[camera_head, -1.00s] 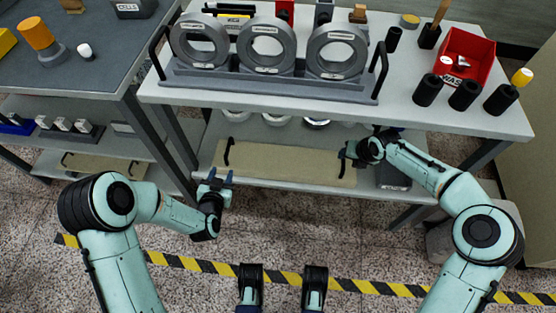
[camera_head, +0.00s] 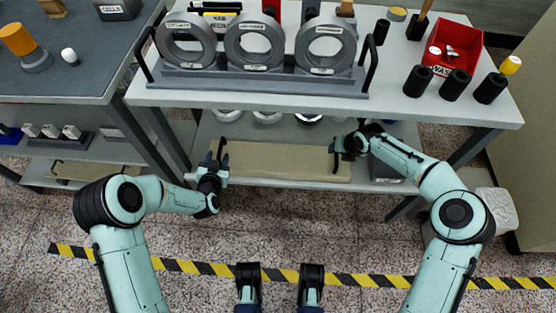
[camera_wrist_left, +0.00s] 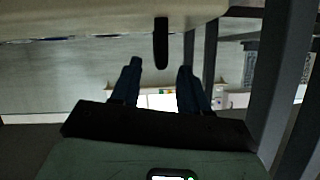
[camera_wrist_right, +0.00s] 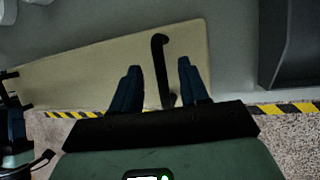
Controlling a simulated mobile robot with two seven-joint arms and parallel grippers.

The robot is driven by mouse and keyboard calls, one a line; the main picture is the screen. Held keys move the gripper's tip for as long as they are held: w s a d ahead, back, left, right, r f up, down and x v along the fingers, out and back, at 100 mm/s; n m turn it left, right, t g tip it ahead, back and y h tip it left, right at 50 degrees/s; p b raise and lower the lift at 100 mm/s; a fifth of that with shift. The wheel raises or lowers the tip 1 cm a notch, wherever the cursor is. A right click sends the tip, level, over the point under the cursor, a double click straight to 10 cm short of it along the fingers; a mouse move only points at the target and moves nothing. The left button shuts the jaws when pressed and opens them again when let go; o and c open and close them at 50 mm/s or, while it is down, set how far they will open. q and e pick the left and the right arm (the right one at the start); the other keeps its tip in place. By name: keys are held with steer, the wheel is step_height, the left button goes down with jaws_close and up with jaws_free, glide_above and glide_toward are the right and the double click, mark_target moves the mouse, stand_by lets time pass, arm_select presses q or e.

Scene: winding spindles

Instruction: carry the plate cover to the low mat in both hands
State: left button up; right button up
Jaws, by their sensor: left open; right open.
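A long beige board with a black upright handle at each end, which I take for the plate cover (camera_head: 275,160), lies flat on the lower shelf of the near table. My left gripper (camera_head: 215,168) is open at its left end; in the left wrist view the left handle (camera_wrist_left: 161,45) stands between and beyond the fingertips. My right gripper (camera_head: 340,152) is open at its right end; in the right wrist view the right handle (camera_wrist_right: 160,70) stands between its open fingers. I cannot pick out the low mat for certain.
A grey rack (camera_head: 260,82) with three rings stands on the tabletop above. A red bin (camera_head: 452,48) and several black cylinders are at its right. White round parts (camera_head: 267,117) sit behind the board. Another beige piece (camera_head: 80,170) lies on the left table's low shelf. A dark block sits right of the board.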

mark_target(219, 151)
arm_select(q)
steer(key=x, duration=0.6)
arm_select(e)
steer(key=x, duration=0.3)
steer(key=shift+w+f, duration=0.1)
steer(key=shift+f, duration=0.1)
arm_select(q)
steer(key=shift+s, duration=0.1)
jaws_close()
arm_select(e)
jaws_close()
stand_by(0.4)
arm_select(q)
steer(key=shift+r, duration=0.3)
arm_select(e)
steer(key=shift+r, duration=0.3)
